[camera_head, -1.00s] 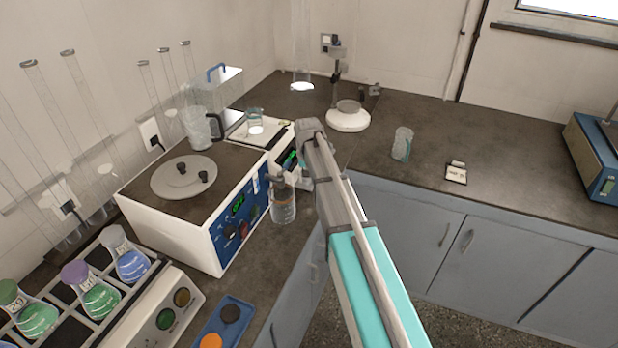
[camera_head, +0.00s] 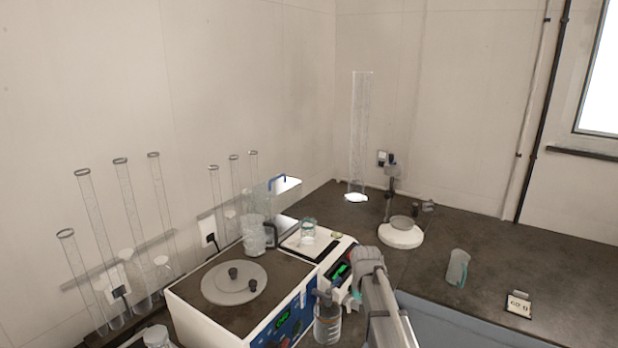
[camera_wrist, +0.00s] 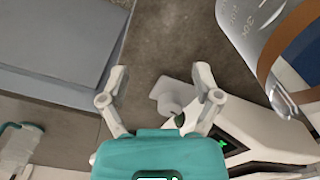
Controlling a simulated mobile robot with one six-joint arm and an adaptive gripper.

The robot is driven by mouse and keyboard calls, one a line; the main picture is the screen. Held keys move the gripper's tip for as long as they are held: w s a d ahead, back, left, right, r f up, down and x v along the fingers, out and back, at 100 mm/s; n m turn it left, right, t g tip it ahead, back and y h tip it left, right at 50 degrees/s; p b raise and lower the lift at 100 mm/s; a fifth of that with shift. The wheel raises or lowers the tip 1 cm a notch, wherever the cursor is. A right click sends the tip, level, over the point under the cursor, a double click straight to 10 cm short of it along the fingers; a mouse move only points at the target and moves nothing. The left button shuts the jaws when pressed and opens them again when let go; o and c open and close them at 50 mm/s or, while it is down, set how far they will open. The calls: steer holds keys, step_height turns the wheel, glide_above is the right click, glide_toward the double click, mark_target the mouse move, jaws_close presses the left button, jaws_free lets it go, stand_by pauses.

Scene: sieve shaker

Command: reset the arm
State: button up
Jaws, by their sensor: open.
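My gripper (camera_wrist: 161,84) is open in the wrist view, its two light grey fingers spread apart in front of its teal body. Nothing is held between them. A small white knob-like part (camera_wrist: 170,98) shows beyond the fingers, close to the right one. In the head view my arm comes up from the bottom edge beside the balance, and the gripper is mostly hidden there. The balance (camera_head: 313,242) has a green-lit display and carries a small glass beaker (camera_head: 308,230). The sieve shaker cannot be made out for certain.
A hotplate-like box (camera_head: 234,285) with a round plate stands left of my arm, and a glass bottle (camera_head: 327,326) stands close beside the arm. A graduated glass vessel (camera_wrist: 262,35) is near the gripper's right. A beaker (camera_head: 457,267) stands on the freer right counter.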

steer(key=s+r+n+p, duration=0.1)
steer(key=s+r+p, duration=0.2)
steer(key=s, duration=1.5)
steer(key=shift+s+d+r, duration=0.2)
steer(key=shift+s+r, duration=0.15)
steer(key=shift+r, duration=0.05)
stand_by(0.9)
